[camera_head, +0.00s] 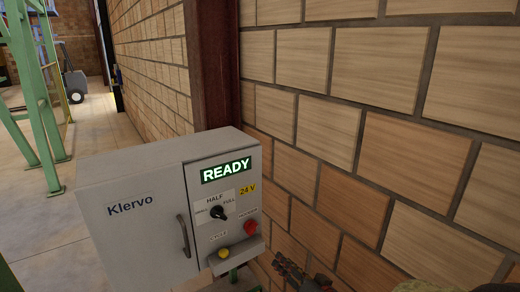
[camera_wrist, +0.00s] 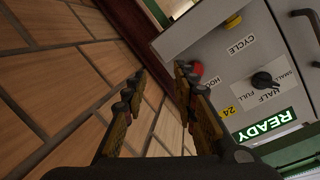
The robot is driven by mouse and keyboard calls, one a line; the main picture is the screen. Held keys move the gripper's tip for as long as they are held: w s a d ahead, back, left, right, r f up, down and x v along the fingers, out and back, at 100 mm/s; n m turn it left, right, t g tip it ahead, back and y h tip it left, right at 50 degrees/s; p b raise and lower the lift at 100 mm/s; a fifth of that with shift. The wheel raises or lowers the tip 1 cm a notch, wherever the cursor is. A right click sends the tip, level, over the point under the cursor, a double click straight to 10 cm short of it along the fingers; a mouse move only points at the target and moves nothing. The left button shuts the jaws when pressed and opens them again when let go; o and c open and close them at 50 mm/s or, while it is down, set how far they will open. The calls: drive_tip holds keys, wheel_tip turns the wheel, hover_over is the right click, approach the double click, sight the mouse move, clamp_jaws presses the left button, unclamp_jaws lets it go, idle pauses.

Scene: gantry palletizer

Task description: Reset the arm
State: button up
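My gripper (camera_wrist: 160,75) is open and empty in the wrist view, with a gap between its two fingers and brick wall behind it. In the head view my gripper (camera_head: 290,268) shows at the bottom edge, right of the grey control box (camera_head: 140,210) and apart from its front in the picture. The box carries a lit green READY display (camera_head: 226,169), a black selector knob (camera_head: 217,212), a red button (camera_head: 250,227) and a yellow button (camera_head: 223,253). In the wrist view the red button (camera_wrist: 197,69) is close beside the right finger; whether they touch I cannot tell.
A brick-patterned wall (camera_head: 340,130) runs close along the right, with a dark red steel column (camera_head: 212,70) behind the box. A green frame (camera_head: 35,90) stands at the far left. Open floor (camera_head: 95,135) lies left, beyond the box.

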drive_tip(key=s+d+f+g+h, duration=0.3)
drive_tip(key=d+f+h, duration=0.2)
drive_tip(key=d+f, duration=0.35)
drive_tip(key=s+d+g+h+b, duration=0.1)
drive_tip(key=s+d+g+h, duration=0.3)
drive_tip(key=s, duration=0.3)
drive_tip(key=s+a+r+b, duration=0.1)
drive_tip(key=s+r+b, duration=0.2)
drive_tip(key=s, duration=0.6)
drive_tip(key=s+a+r+n+g+y+b, duration=0.1)
drive_tip(key=s+r+b, duration=0.2)
drive_tip(key=s+r, duration=0.5)
drive_tip(key=shift+s, duration=1.05)
drive_tip(key=shift+a+r, duration=0.1)
